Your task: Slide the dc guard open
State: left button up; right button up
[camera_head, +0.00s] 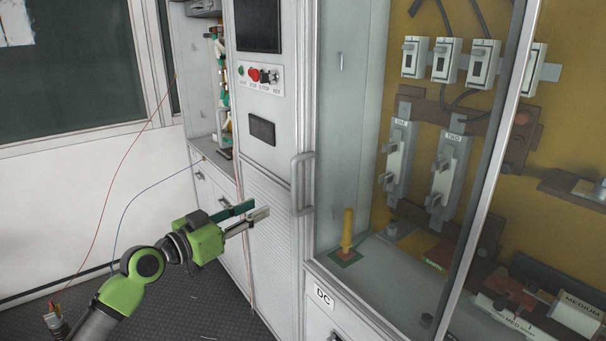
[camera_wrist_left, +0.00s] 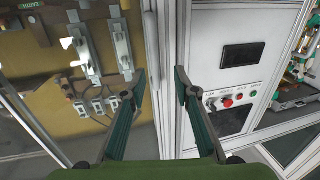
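The dc guard is a clear panel in a pale metal frame over the test bay, with a grey vertical handle (camera_head: 303,183) at its left edge. The guard appears to cover the bay. A "DC" label (camera_head: 323,298) is below it. My left gripper (camera_head: 261,208) is open and empty, left of the handle and apart from it in the head view. In the left wrist view the open fingers (camera_wrist_left: 160,80) point toward the frame post, and the handle (camera_wrist_left: 150,32) shows between and beyond them. My right gripper is not in view.
Behind the glass are fuse holders (camera_head: 401,160), a yellow post (camera_head: 347,228) and a "MEDIUM" box (camera_head: 577,316). Left of the guard is a control panel with a red button (camera_head: 254,74). Red and blue wires hang at the left.

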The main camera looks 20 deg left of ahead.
aim_at(292, 187)
pick_arm(q)
jog(key=w+d+p, duration=0.1)
jog(key=w, duration=0.1)
jog(key=w+d+r+p, duration=0.1)
jog(key=w+d, duration=0.1)
jog(key=w, duration=0.1)
jog(key=w+d+r+p, duration=0.1)
jog(key=w+d, duration=0.1)
jog(key=shift+w+r, duration=0.1)
jog(key=shift+w, duration=0.1)
jog(key=p+x, duration=0.1)
jog(key=x, duration=0.1)
jog(key=shift+w, duration=0.25)
jog(key=shift+w+d, duration=0.25)
jog(key=shift+w, duration=0.05)
jog(key=shift+w+d, duration=0.2)
jog(key=shift+w, duration=0.2)
grip_shut()
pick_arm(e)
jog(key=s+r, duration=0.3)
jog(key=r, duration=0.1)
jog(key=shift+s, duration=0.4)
